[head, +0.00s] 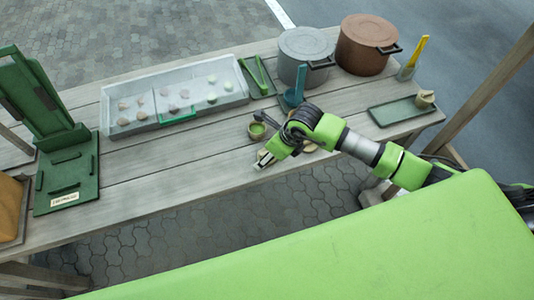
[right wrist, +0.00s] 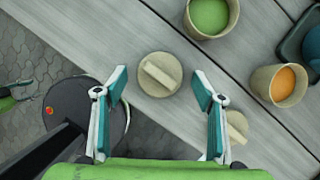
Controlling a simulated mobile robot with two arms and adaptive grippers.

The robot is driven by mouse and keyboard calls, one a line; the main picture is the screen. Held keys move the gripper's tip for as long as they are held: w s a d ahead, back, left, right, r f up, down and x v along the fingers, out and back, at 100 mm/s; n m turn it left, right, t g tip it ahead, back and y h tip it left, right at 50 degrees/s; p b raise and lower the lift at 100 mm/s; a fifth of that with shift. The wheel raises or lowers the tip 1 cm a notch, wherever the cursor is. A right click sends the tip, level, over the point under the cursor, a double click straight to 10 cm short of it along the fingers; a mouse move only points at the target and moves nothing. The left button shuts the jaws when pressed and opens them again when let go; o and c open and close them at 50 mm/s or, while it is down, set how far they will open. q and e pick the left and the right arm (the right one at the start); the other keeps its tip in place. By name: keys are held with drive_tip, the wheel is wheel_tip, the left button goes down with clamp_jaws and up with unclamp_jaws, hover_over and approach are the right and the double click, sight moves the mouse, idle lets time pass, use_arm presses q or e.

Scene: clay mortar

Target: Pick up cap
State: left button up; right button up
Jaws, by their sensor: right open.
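The cap, a round beige clay lid with a raised bar handle (right wrist: 159,74), lies flat on the wooden table near its front edge in the right wrist view. My right gripper (right wrist: 159,80) is open, with one finger on each side of the cap and a gap to both. In the head view my right gripper (head: 264,160) is low over the table's front edge and largely covers the cap. A second beige lid (right wrist: 236,126) shows partly behind the right-hand finger.
A cup with green contents (right wrist: 208,14) and one with orange contents (right wrist: 277,84) stand close beyond the cap. A compartment tray (head: 177,94), a grey pot (head: 305,55), a brown pot (head: 366,45) and a green stand (head: 66,165) are farther off. The table's left-middle front is clear.

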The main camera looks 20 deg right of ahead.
drive_tip(key=shift+c, duration=0.5)
drive_tip(key=c, duration=0.7)
drive_tip(key=shift+r, duration=0.2)
